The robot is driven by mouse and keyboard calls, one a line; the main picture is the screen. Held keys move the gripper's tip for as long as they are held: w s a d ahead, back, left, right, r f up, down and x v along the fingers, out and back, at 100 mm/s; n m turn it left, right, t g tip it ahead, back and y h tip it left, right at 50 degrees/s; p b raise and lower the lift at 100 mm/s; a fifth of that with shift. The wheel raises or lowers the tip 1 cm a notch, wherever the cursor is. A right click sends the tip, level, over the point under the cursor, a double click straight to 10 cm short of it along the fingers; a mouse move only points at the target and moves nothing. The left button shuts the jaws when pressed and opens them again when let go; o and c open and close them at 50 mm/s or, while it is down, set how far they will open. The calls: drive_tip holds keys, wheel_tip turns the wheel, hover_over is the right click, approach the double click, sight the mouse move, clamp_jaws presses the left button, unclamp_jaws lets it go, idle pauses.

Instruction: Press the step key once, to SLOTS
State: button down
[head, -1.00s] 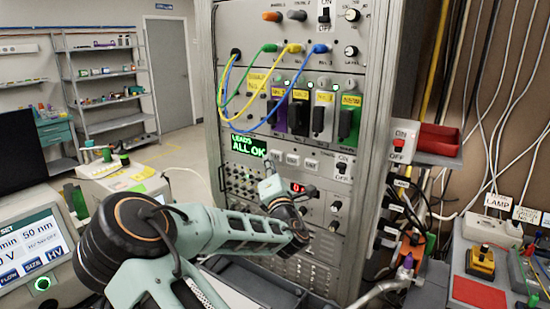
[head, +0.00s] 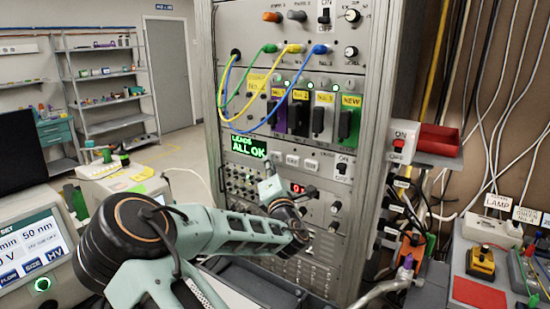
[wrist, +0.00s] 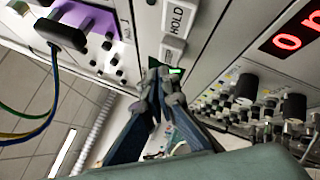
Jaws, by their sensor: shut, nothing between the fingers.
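A row of pale keys (head: 292,160) sits on the rack panel, right of a green display (head: 249,147) reading LEADS ALL OK. Their lettering is too small to read in the head view. In the wrist view one pale key (wrist: 179,18) reads HOLD, with another pale block (wrist: 172,48) beside it. My gripper (wrist: 160,76) is shut and empty, its tips at the panel just past that block, near a green glow. Whether they touch a key I cannot tell. In the head view my gripper (head: 268,177) is just below the left end of the row. The step key's label is not readable.
A red digit display (wrist: 290,33) and black knobs (wrist: 246,88) are close to the right of my gripper in the wrist view. Yellow, green and blue leads (head: 262,52) loop across the rack above. A cluttered bench (head: 480,292) stands at the right.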

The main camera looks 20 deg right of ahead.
drive_tip(key=shift+w+d+b, duration=0.2)
drive_tip(key=shift+d+b, duration=0.1)
drive_tip(key=shift+d, duration=0.05)
drive_tip(key=shift+w+d+b, duration=0.3)
drive_tip(key=shift+w+d, duration=0.2)
drive_tip(key=shift+d, duration=0.25)
idle(1.2)
drive_tip(key=shift+s+a, duration=0.75)
drive_tip(key=shift+a, duration=0.3)
drive_tip(key=s+a, duration=0.1)
drive_tip(key=a, duration=0.2)
drive_tip(key=s+a, duration=0.1)
drive_tip(key=shift+s+a, duration=0.15)
drive_tip(key=shift+s, duration=0.2)
idle(0.7)
